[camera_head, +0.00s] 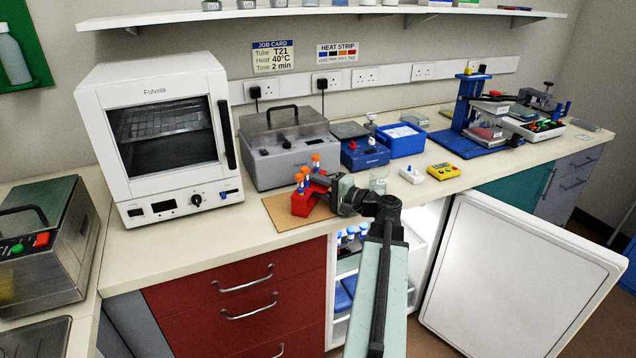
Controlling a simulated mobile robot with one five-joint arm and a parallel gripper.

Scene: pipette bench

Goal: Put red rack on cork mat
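The red rack (303,203) holds several orange-capped tubes (305,175). It appears over the cork mat (282,215), a tan sheet at the bench's front edge, partly hidden by the rack and my arm. I cannot tell whether the rack rests on the mat or is held just above it. My gripper (327,188) is at the rack's right side, close against it. Its fingertips are hidden or too small to make out, so I cannot tell whether they are shut on the rack.
A white oven (158,135) stands left of the mat and a grey lidded bath (290,148) behind it. A glass beaker (378,181) stands right of my gripper. Below, the fridge door (520,275) hangs open to the right, with blue-capped tubes (351,235) inside.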

